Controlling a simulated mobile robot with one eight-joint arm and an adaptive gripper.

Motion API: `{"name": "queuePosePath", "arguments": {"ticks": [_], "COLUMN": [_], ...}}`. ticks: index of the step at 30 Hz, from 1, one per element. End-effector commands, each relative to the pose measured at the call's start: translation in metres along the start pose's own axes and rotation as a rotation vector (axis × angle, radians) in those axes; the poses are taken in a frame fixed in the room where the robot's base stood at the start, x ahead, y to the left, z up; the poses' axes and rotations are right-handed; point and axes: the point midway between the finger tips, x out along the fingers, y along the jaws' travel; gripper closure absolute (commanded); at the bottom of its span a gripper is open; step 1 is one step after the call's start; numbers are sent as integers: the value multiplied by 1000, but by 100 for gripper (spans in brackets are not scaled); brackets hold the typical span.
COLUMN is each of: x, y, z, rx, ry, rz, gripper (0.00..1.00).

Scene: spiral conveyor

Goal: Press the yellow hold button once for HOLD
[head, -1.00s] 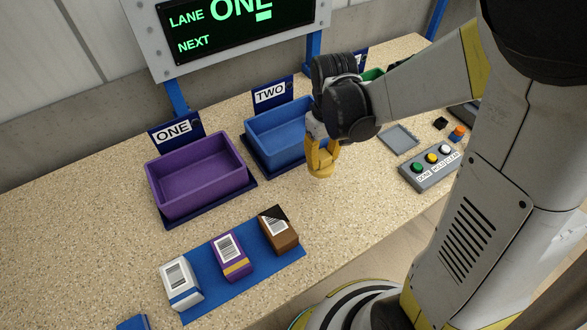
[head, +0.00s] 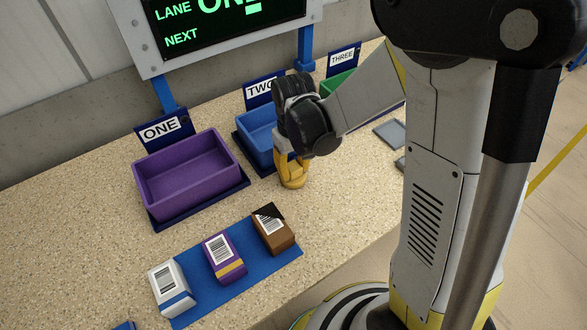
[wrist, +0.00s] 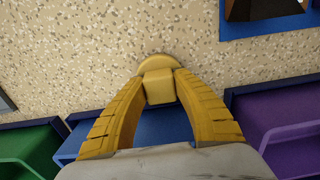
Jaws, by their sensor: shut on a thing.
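My gripper (head: 292,181) hangs above the counter in front of the blue bin marked TWO, well left of where the button panel lies. In the wrist view its yellow fingers (wrist: 158,80) are shut on a small yellow piece (wrist: 158,88) with a rounded yellow end. What this piece is I cannot tell. The yellow hold button is hidden behind my arm in the head view and is not in the wrist view. Only what looks like a grey corner of its panel (head: 400,163) shows beside my arm.
A purple bin (head: 190,207), a blue bin (head: 262,150) and a green bin (head: 338,84) line the counter's back. Three parcels stand on a blue mat (head: 228,291) in front. A grey tray (head: 389,133) lies at right. A screen (head: 228,40) reads LANE ONE.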

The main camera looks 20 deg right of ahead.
Motion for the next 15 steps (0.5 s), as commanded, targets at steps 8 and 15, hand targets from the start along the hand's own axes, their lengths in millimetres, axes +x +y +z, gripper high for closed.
{"name": "queuePosePath", "arguments": {"ticks": [8, 15], "x": [2, -2], "y": [0, 0], "z": [0, 0], "rx": [0, 0], "ry": [0, 0], "rz": [0, 0], "gripper": [49, 49]}}
